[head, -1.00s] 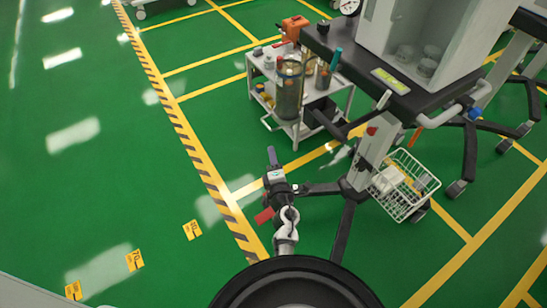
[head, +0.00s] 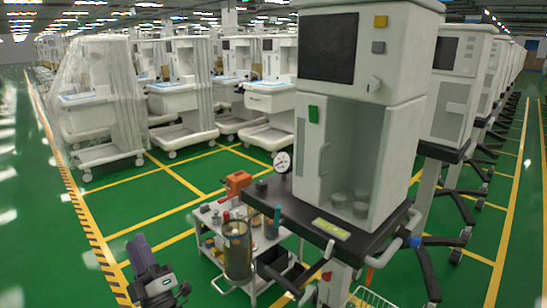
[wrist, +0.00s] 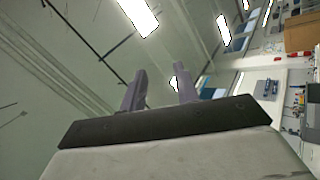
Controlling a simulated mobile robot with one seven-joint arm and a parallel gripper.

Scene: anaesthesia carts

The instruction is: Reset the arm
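My gripper (head: 139,243) is at the lower left of the head view, over the green floor beside the yellow-and-black line. Its purple-grey fingers point upward, and the wrist below is dark with a pale label. In the wrist view the two fingers of my gripper (wrist: 160,88) stand apart with nothing between them. Beyond them are the ceiling and bright lamps, with carts sideways at the right. The rest of my arm is out of the head view.
A white anaesthesia cart (head: 405,130) with a black shelf stands close at right. A small trolley (head: 206,222) carries a clear canister (head: 237,250), an orange item (head: 238,183) and bottles. More carts line the back, one under plastic (head: 88,100). The floor at left (head: 30,200) is clear.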

